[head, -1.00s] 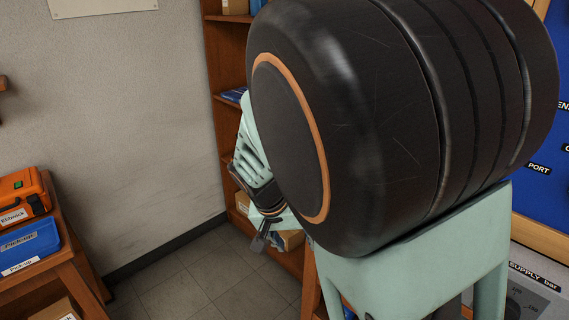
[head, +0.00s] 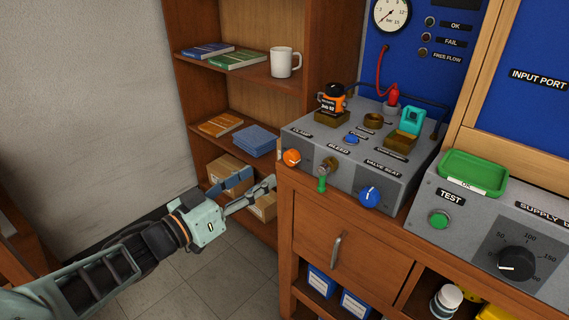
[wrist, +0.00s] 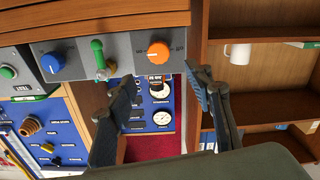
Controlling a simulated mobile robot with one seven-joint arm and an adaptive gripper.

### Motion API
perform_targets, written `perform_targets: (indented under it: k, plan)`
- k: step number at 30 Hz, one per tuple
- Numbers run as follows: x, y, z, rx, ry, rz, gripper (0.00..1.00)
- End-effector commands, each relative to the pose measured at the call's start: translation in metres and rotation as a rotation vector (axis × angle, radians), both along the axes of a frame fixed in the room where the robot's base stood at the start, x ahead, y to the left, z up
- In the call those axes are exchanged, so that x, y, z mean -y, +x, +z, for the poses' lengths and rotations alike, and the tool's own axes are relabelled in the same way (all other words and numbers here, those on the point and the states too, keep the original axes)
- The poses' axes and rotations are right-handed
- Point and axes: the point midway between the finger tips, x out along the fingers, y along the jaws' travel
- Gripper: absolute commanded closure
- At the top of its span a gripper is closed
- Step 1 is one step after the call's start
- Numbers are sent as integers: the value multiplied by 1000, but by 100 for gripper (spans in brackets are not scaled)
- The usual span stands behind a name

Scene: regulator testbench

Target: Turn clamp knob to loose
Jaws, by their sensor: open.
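The orange clamp knob (head: 291,157) is on the front face of the grey testbench box (head: 340,184), at its left end under a label. In the wrist view my two fingers (wrist: 160,84) are spread, with the knob beyond and above the gap between the tips. The knob's pointer setting is too small to read.
A brass valve with a green handle (head: 322,181) and a blue knob (head: 369,196) sit right of the clamp knob. An orange-and-black regulator (head: 332,98) stands on the box. A wooden shelf with a white mug (head: 285,62) is behind my gripper.

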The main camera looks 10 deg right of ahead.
Motion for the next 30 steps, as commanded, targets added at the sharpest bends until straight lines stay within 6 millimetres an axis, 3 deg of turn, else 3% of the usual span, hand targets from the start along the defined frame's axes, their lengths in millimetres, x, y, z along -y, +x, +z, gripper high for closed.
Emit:
perform_targets:
  k: [9,15,28,30]
  plan:
    - [50,34,-2,-4,0,-7,53]
    - [72,51,-2,-5,1,-6,53]
    - [81,58,-1,-6,1,-3,53]
    - [81,58,-1,-6,2,-3,59]
